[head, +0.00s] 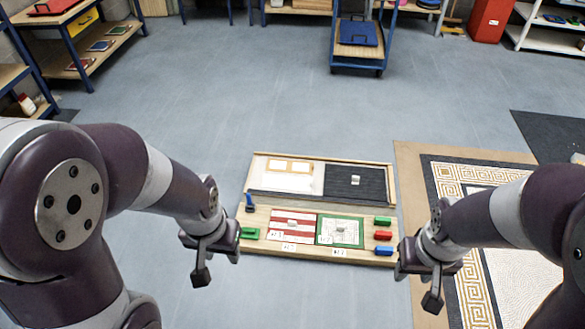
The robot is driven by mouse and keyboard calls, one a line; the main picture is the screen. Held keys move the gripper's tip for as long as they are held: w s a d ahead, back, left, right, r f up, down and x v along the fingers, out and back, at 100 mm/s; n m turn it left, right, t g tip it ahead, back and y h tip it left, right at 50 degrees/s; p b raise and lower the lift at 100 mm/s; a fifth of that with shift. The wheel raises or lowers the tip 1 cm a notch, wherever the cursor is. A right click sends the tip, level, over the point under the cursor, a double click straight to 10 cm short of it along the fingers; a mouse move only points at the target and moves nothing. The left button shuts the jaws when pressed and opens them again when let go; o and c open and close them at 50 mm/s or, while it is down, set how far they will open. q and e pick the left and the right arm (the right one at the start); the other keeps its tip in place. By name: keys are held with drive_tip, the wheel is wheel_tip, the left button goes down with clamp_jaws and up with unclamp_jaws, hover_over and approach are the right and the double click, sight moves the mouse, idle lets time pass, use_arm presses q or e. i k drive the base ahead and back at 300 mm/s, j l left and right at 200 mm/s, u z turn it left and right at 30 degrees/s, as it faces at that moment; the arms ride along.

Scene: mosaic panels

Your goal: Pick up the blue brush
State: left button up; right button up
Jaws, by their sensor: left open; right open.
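A small blue item with a dark part, which looks like the blue brush (249,202), is at the left edge of the wooden board (262,214) on the floor. It is too small to make out its bristles. My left gripper (217,267) is open and empty, nearer to me and to the left of the board, apart from the brush. My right gripper (417,287) is open and empty, just off the board's near right corner.
The board holds a red-striped panel (283,219), a green-edged panel (352,235), a dark panel (346,184) and small green, red and blue blocks (383,251). A patterned mosaic (450,190) lies right. A blue cart (358,66) stands behind; grey floor between is clear.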

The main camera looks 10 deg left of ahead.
sight(249, 199)
drive_tip(key=i+j, duration=0.5)
drive_tip(key=j, duration=0.15)
drive_tip(key=i+j, duration=0.45)
drive_tip(key=j, duration=0.15)
drive_tip(key=i+j, duration=0.5)
drive_tip(key=j, duration=0.15)
drive_tip(key=k, duration=0.45)
drive_tip(key=j+z, duration=0.15)
drive_tip(key=z, duration=0.3)
drive_tip(key=i+j+z, duration=0.1)
drive_tip(key=z, duration=0.35)
drive_tip(key=j+z, duration=0.2)
drive_tip(key=z, duration=0.25)
drive_tip(key=i+j, duration=0.1)
drive_tip(key=j, duration=0.55)
drive_tip(key=i+j, duration=0.1)
drive_tip(key=j, duration=0.55)
drive_tip(key=i+j, duration=0.1)
drive_tip(key=j, duration=0.55)
drive_tip(key=i+j, duration=0.1)
drive_tip(key=j, duration=0.6)
drive_tip(key=i+j, duration=0.1)
drive_tip(key=j, duration=0.55)
